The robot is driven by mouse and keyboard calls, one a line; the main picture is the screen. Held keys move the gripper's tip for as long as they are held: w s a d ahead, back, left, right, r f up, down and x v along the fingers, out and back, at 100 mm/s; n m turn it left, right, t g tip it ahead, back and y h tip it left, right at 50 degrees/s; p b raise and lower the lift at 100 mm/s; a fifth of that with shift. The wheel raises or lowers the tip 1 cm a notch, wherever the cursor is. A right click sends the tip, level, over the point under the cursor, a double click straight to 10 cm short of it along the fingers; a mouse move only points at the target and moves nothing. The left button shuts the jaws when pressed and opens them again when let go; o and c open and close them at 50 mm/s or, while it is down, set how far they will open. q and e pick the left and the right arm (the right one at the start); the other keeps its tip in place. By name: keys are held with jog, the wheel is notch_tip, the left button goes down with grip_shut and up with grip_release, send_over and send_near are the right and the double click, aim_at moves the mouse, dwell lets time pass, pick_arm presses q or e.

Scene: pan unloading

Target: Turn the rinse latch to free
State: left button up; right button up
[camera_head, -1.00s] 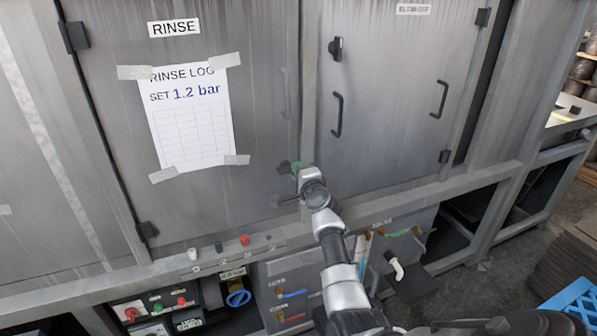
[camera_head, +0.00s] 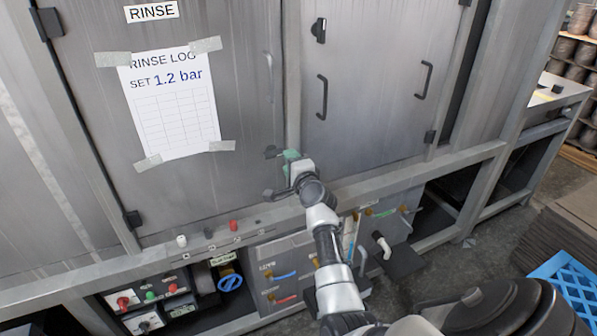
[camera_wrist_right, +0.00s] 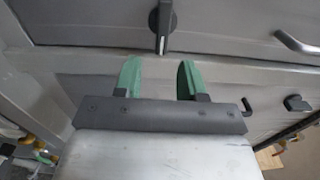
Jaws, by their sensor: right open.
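The rinse latch (camera_wrist_right: 162,25) is a dark knob with a pale-tipped lever, near the edge of the rinse door. In the wrist view it lies beyond and between my fingertips, its lever pointing toward my gripper. In the head view the dark latch (camera_head: 272,152) is partly hard to make out beside the fingers. My right gripper (camera_wrist_right: 160,72) has green fingers spread apart with nothing between them. In the head view my right gripper (camera_head: 290,157) is just right of the latch, in front of the door seam. My left gripper is not in view.
The rinse door (camera_head: 220,180) carries a taped log sheet (camera_head: 170,105) and a handle (camera_head: 269,75). The neighbouring door has its own dark latch (camera_head: 319,30) and handle (camera_head: 322,96). Valves and a button panel (camera_head: 150,298) sit below. A blue crate (camera_head: 568,290) stands at lower right.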

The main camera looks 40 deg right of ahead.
jog(key=v, duration=0.7)
dwell(0.3)
jog(key=s+a+f+n+g+y, duration=0.2)
jog(key=a+f+n+g, duration=0.15)
jog(key=f, duration=0.85)
jog(key=s+a+f+n+g+y, duration=0.15)
jog(key=a+f+n, duration=0.3)
jog(key=f, duration=0.65)
jog(key=s+a+f+n+g, duration=0.25)
jog(key=s+f, duration=0.25)
jog(key=f, duration=0.3)
jog(key=s+a+f+n+g, duration=0.2)
jog(key=s+a+f, duration=0.2)
jog(key=s+f, duration=0.25)
jog(key=s+a+f+n+g, duration=0.1)
jog(key=s+f, duration=0.4)
jog(key=s, duration=0.6)
jog(key=s+a+f+n+g, duration=0.2)
jog(key=s+f+n, duration=0.4)
jog(key=s, duration=0.6)
jog(key=s+a+f+n+g, duration=0.1)
jog(key=s+f+n+g, duration=0.3)
jog(key=s, duration=0.8)
jog(key=shift+a+f+y, duration=0.3)
jog(key=shift+f+y, duration=0.15)
jog(key=shift+f, duration=0.45)
